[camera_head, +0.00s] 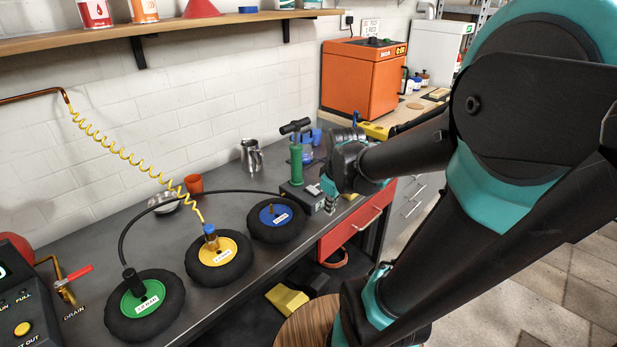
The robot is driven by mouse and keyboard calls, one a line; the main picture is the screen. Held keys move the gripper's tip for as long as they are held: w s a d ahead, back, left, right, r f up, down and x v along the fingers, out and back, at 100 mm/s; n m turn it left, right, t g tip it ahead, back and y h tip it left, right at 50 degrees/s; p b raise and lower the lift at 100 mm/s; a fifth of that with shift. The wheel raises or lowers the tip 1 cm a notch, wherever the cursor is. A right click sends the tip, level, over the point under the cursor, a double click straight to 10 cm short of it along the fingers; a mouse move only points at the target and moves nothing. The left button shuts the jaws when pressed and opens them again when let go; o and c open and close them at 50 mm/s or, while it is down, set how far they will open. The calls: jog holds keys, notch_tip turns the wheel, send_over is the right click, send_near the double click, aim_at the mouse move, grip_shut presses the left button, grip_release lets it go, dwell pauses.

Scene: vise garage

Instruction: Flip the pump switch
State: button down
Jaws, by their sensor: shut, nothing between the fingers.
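A green pump (296,163) with a dark T-shaped handle stands upright on the workbench. A dark box (299,196) with small labels sits at its foot. My gripper (331,206) is shut and empty, pointing down at the right side of this box, near the bench's front edge. I cannot tell whether it touches the box. No pump switch can be made out clearly; my gripper and wrist cover part of the box's right side.
Three small wheels, green-hubbed (140,298), yellow-hubbed (219,251) and blue-hubbed (275,214), lie on the bench (95,240). A black hose arches over them. A metal jug (251,156) stands behind. A red drain lever (74,275) is at far left. An open red drawer front (345,227) is below.

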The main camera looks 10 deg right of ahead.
jog(key=w+a+r+n+g, duration=0.1)
jog(key=w+r+n, duration=0.6)
jog(key=w+n, duration=0.15)
notch_tip(320, 180, up, 7)
jog(key=n+g, duration=0.1)
jog(key=n, duration=0.8)
send_over(310, 188)
jog(key=s+d, duration=0.1)
jog(key=s, duration=0.1)
jog(key=shift+w+d+f+y, duration=0.15)
jog(key=shift+w+d+y, duration=0.05)
jog(key=shift+d+y, duration=0.1)
jog(key=shift+a+f, duration=0.1)
jog(key=f, duration=0.4)
jog(key=w+f, duration=0.1)
jog(key=f, duration=0.4)
jog(key=a+f, duration=0.1)
jog(key=f, duration=0.3)
jog(key=shift+w+f, duration=0.3)
jog(key=shift+f, duration=0.05)
jog(key=shift+w+a+f+g, duration=0.15)
jog(key=shift+f+g, duration=0.2)
jog(key=shift+g, duration=0.05)
